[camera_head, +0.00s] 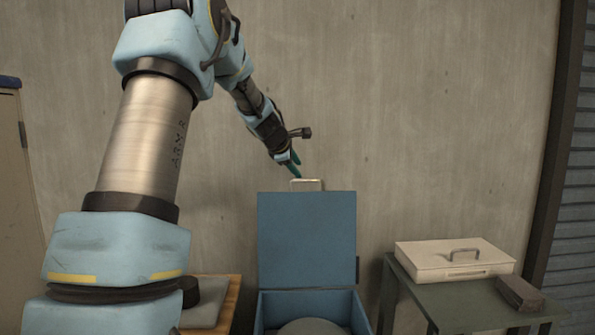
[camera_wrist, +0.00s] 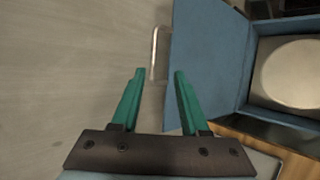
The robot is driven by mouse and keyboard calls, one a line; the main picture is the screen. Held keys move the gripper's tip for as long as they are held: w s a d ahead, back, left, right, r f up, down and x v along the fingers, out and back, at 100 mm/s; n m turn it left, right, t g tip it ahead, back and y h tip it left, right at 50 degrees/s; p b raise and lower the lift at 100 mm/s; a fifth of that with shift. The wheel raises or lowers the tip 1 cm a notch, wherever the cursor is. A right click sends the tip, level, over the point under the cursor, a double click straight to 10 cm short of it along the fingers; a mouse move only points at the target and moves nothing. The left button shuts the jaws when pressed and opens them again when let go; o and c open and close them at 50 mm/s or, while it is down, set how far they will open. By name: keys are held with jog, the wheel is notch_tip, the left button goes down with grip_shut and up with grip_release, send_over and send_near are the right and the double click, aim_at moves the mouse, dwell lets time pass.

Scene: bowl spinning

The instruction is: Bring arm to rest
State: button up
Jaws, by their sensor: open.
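My gripper (camera_wrist: 157,73) is open, with its two green fingers apart and nothing between them but a view of the wall and the lid's handle. In the head view my gripper (camera_head: 294,165) is just above the pale handle (camera_head: 306,184) at the top of the raised blue lid (camera_head: 306,240). The handle also shows beyond the fingertips in the wrist view (camera_wrist: 154,52). Whether a finger touches it, I cannot tell. The blue box (camera_head: 360,318) stands open below the lid. A round pale bowl-like thing (camera_wrist: 295,75) sits inside it, partly cut off.
A green side table (camera_head: 425,300) on the right bears a cream case (camera_head: 452,260) and a dark brown block (camera_head: 519,294). A wooden surface (camera_head: 230,300) with a grey flat thing (camera_head: 205,307) is at the left of the box. The wall behind is bare.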

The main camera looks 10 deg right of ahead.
jog(key=s+a+f+m+g+y, duration=0.2)
jog(key=s+a+f+m, duration=0.3)
jog(key=s, duration=0.7)
jog(key=s+a+f+m+g+y, duration=0.2)
jog(key=s+a+f+m, duration=0.3)
jog(key=s+a+f, duration=0.3)
jog(key=s+a+f+m+g+y, duration=0.2)
jog(key=s+a+f+m, duration=0.3)
jog(key=s, duration=1.1)
jog(key=a+f+b, duration=0.1)
jog(key=a, duration=0.2)
jog(key=shift+s+a+f+m+g, duration=0.3)
jog(key=shift+a+m+g, duration=0.05)
jog(key=shift+m+g, duration=0.05)
jog(key=shift+o, duration=0.4)
jog(key=shift+d, duration=0.1)
